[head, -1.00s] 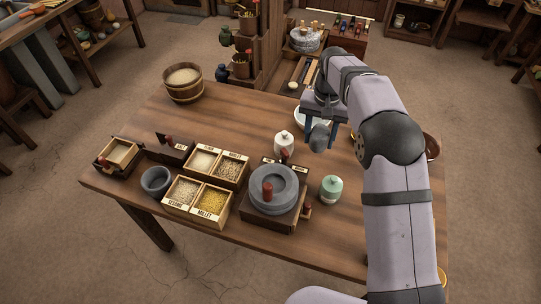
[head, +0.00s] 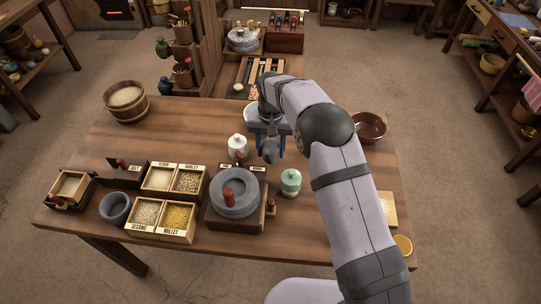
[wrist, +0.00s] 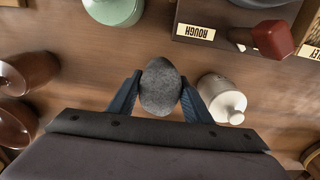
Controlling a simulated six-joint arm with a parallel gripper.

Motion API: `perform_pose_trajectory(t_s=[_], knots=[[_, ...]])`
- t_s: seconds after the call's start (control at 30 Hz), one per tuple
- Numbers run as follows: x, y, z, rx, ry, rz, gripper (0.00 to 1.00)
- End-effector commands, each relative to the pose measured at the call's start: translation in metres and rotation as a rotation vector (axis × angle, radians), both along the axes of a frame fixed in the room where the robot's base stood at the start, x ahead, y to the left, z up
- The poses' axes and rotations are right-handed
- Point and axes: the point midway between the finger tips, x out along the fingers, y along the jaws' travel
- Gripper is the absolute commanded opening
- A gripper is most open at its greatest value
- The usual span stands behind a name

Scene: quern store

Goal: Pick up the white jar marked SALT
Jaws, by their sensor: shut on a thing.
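A white lidded jar (head: 238,147) stands upright on the table, behind the round grey quern. I can read no marking on it. It also shows in the wrist view (wrist: 222,97), just right of my gripper's right finger. My gripper (head: 270,148) is to the right of the jar in the head view. It is shut on a rounded grey stone (wrist: 160,86), which sits between the two blue fingers (wrist: 161,98). The stone shows below the gripper in the head view (head: 271,153). A green lidded jar (head: 290,183) stands in front of the gripper.
Grain boxes (head: 160,238) and a grey mortar (head: 115,208) are to the left. A brown bowl (head: 369,127) is at the right.

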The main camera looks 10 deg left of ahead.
Motion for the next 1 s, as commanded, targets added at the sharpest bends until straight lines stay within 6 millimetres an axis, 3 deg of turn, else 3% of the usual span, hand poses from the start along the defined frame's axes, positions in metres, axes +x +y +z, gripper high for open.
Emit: perform_pose_trajectory(t_s=[0.33,0.77,0.8,0.87,1.0], knots=[[0.000,0.000,-0.031,0.000,0.000,0.000,0.02],[0.001,0.000,-0.038,0.001,-0.002,0.000,0.02],[0.000,0.000,-0.040,0.000,0.001,0.000,0.48],[0.000,0.000,-0.039,0.000,0.001,0.000,0.62],[0.000,0.000,-0.039,0.000,0.001,0.000,0.64]])
